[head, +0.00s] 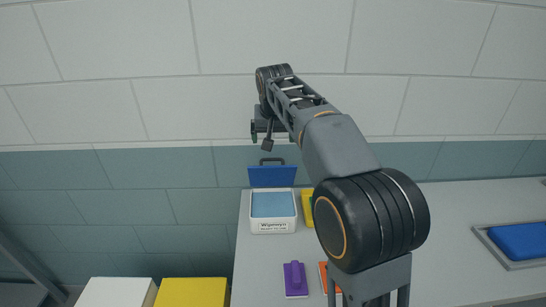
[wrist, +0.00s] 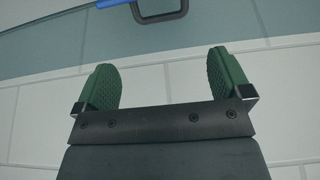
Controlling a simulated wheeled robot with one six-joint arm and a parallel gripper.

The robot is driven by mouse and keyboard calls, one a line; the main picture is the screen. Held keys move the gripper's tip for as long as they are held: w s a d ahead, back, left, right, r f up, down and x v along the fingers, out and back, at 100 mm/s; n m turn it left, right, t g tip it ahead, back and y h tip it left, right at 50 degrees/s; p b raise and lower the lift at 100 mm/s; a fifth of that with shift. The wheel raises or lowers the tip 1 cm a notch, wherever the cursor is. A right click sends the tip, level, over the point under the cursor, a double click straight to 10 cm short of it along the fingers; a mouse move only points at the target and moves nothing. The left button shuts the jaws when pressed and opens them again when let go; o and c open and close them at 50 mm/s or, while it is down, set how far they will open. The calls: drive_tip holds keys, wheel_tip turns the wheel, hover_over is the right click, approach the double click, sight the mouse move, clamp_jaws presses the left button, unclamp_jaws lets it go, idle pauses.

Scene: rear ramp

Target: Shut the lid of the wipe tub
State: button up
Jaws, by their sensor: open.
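The wipe tub (head: 273,226) is a white box with a printed label on its front, standing at the left end of the counter, with light blue contents showing inside. Its blue lid (head: 273,177) stands up open at the back, with a dark handle loop (head: 272,161) on its top edge. In the wrist view the handle loop (wrist: 160,10) and a sliver of blue lid (wrist: 112,3) show at the top edge. My gripper (head: 262,140) is above the lid in the head view. Its green fingers (wrist: 166,75) are apart and empty, not touching the lid.
A purple item (head: 295,279) lies on the counter (head: 450,215) in front of the tub. A yellow item (head: 307,207) and an orange item (head: 323,275) are partly hidden by my arm. A blue pad in a tray (head: 525,242) is at right. White and yellow boxes (head: 190,292) stand lower left. A tiled wall is behind.

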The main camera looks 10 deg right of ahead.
sight(273, 159)
drive_tip(key=x, duration=1)
drive_tip(key=shift+c, duration=0.4)
drive_tip(key=c, duration=0.9)
